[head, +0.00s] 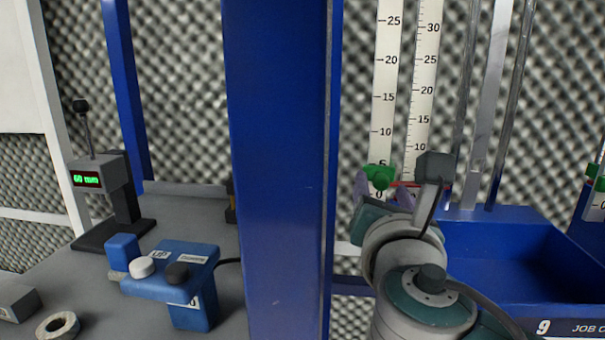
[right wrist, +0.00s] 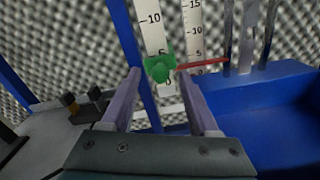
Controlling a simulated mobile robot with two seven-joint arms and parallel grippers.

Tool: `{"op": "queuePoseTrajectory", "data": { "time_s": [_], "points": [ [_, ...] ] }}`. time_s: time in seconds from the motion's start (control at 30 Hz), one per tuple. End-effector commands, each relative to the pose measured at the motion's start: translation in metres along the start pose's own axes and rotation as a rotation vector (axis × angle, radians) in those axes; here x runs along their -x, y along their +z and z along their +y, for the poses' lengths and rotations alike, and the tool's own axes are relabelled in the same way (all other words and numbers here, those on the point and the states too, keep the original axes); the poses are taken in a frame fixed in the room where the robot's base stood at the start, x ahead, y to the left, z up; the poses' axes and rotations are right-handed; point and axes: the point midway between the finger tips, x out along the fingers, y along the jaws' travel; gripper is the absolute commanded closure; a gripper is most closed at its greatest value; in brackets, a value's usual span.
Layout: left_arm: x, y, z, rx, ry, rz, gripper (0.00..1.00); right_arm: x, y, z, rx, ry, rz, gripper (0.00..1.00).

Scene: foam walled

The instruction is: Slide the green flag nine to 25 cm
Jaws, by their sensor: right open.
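The green flag (head: 379,176) sits low on the left white scale (head: 385,90), close to its 5 mark and above its 0. In the right wrist view the flag (right wrist: 158,68) lies between the tips of my right gripper (right wrist: 159,76), whose purple fingers stand apart on either side. I cannot tell how deep it is between them. In the head view the right gripper (head: 402,190) is partly hidden behind my own wrist. The scale's marks run up past 25. My left gripper is not in view.
A second scale (head: 424,80) stands just right, with a thin red pointer (head: 402,184) near its foot. A blue bin (head: 500,250) marked 9 is below right. A wide blue post (head: 278,170) stands left. A blue control box (head: 180,270) and a display (head: 88,179) are on the grey bench.

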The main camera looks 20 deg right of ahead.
Motion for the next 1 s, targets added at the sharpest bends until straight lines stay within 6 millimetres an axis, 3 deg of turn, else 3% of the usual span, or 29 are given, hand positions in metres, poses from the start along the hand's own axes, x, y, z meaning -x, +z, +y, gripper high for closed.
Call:
{"op": "queuePoseTrajectory", "data": {
  "time_s": [0.2, 0.53, 1.0],
  "points": [
    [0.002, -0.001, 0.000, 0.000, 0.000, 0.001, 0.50, -0.021, 0.000, 0.000, -0.001, -0.001, 0.000, 0.39],
    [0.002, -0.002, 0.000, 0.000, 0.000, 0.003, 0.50, -0.024, 0.000, -0.001, -0.002, -0.001, 0.000, 0.39],
    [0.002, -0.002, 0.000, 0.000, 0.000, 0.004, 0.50, -0.024, -0.001, 0.000, -0.002, -0.001, 0.000, 0.92]
  ]
}}
